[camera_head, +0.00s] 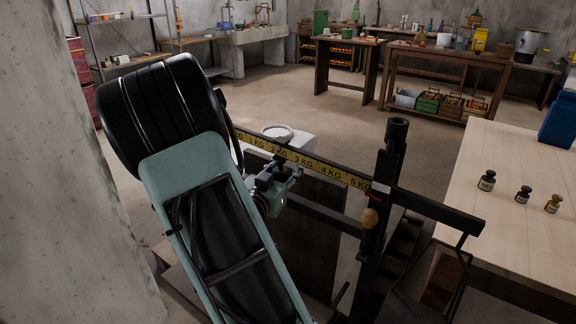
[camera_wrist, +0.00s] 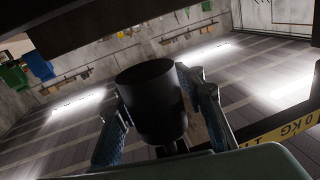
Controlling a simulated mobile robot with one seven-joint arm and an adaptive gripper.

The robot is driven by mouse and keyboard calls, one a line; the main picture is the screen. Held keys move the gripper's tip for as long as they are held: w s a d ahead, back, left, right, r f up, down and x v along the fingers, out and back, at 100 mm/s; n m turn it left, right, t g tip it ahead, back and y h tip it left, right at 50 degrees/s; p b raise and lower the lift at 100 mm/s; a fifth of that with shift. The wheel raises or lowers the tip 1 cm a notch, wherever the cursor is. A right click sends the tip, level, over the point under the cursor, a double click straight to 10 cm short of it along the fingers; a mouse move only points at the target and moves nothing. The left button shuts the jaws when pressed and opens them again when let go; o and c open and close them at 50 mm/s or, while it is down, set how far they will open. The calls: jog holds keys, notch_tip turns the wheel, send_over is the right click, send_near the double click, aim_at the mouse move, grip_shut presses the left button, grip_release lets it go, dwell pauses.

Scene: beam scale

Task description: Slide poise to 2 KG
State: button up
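The beam (camera_head: 330,168) of the scale runs across the middle of the head view, with a yellow strip marked from 1 KG to 5 KG. My gripper (camera_head: 273,186) is in front of and below the beam's left part, near the 2 KG label in the picture. In the wrist view a dark cylinder, apparently the poise (camera_wrist: 157,100), stands between the two fingers of my gripper (camera_wrist: 150,80). Both fingertips appear to touch its sides. My arm hides the beam's left end, and the poise is hard to make out in the head view.
A dark post (camera_head: 391,160) stands at the beam's right part, with a wooden knob (camera_head: 369,218) beside it. A pale table (camera_head: 500,225) at right bears three small weights (camera_head: 523,194). A white pan (camera_head: 278,132) shows behind the beam. A concrete pillar (camera_head: 60,160) is close at left.

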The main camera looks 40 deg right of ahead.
aim_at(277, 179)
jog(key=v, duration=1.2)
